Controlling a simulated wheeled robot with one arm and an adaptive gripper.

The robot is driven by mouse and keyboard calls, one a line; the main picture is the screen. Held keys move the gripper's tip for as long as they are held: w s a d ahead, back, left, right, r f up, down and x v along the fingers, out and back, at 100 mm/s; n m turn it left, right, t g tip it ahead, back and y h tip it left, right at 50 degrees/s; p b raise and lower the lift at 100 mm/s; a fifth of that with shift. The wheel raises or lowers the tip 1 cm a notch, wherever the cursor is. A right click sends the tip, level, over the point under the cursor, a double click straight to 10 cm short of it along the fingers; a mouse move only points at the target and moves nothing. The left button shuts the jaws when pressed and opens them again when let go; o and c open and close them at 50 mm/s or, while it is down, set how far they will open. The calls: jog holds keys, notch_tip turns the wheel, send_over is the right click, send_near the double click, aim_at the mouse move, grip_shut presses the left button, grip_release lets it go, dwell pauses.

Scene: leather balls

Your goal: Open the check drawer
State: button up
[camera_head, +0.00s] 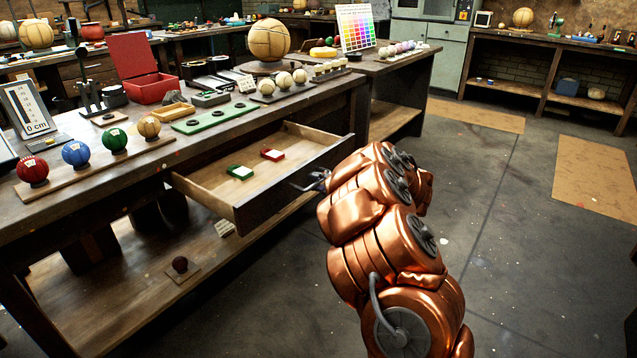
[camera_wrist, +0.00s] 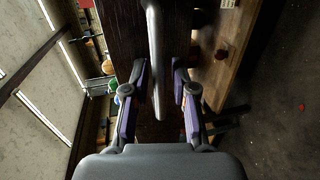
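The drawer (camera_head: 205,188) under the long wooden workbench is pulled well out, and its inside shows in the head view. A small green-and-white item (camera_head: 240,172) and a red-and-white item (camera_head: 272,154) lie on its floor. My gripper (camera_head: 318,181) is at the outer side of the drawer front (camera_head: 290,190), by its handle. In the wrist view, my gripper's two purple-padded fingers (camera_wrist: 158,68) stand apart. The grey handle bar (camera_wrist: 155,45) lies between them, with visible gaps on both sides. My copper arm hides part of the floor beyond.
The bench top (camera_head: 110,178) holds coloured balls on a board, a green tray (camera_head: 214,118), a red box (camera_head: 150,88) and a large leather ball (camera_head: 268,40). A lower shelf (camera_head: 130,300) runs beneath. The floor (camera_head: 500,200) to the right is largely clear.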

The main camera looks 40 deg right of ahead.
jog(key=shift+o, duration=0.5)
jog(key=shift+s, duration=0.1)
jog(key=v, duration=1.1)
jog(key=shift+s+r, duration=0.15)
jog(key=shift+s, duration=0.2)
